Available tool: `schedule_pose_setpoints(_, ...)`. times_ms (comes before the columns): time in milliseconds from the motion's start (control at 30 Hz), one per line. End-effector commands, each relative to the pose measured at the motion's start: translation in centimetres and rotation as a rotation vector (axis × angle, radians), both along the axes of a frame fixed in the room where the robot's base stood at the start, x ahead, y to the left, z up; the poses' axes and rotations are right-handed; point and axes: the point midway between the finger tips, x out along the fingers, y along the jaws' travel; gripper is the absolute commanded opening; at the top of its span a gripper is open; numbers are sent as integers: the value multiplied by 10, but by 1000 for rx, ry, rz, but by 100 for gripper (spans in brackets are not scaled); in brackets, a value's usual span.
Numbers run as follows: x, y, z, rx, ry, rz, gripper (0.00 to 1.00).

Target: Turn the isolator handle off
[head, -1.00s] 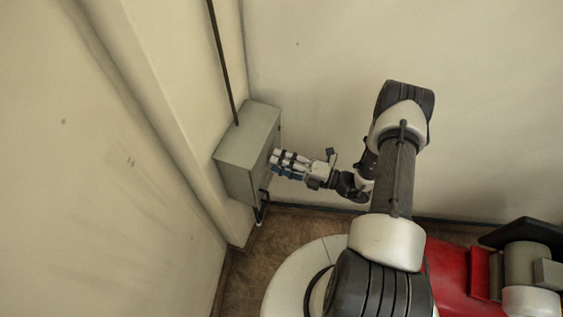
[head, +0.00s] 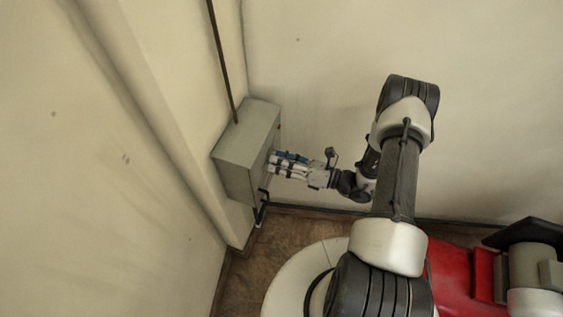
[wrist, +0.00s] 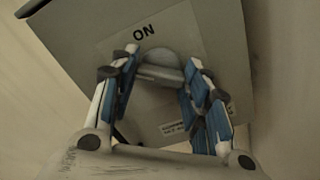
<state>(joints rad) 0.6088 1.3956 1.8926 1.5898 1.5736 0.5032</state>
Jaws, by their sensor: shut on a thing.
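The grey isolator box (head: 235,150) is fixed to the wall in the head view, with its front facing my arm. In the wrist view the isolator handle (wrist: 160,72) is a grey grip on a pale plate (wrist: 200,40) marked ON, which appears tilted in the picture. My gripper (wrist: 160,66) has one blue-padded finger on each side of the handle and is shut on it. In the head view my gripper (head: 273,165) is at the box front, and the handle is hidden there by the fingers.
A dark conduit (head: 222,60) runs up the wall from the box top. A black bent pipe (head: 262,208) is below the box. A small label (wrist: 173,130) on the plate is partly hidden by a finger. Bare walls stand close behind and beside the box.

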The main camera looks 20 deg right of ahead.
Motion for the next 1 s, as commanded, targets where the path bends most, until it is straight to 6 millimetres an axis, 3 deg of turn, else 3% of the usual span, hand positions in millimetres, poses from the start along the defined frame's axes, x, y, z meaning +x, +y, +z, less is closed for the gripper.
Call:
schedule_pose_setpoints(500, 0, 0, -1, -266, -367, 0, 19)
schedule_pose_setpoints(1000, 0, 0, 0, -385, -529, -1, 19)
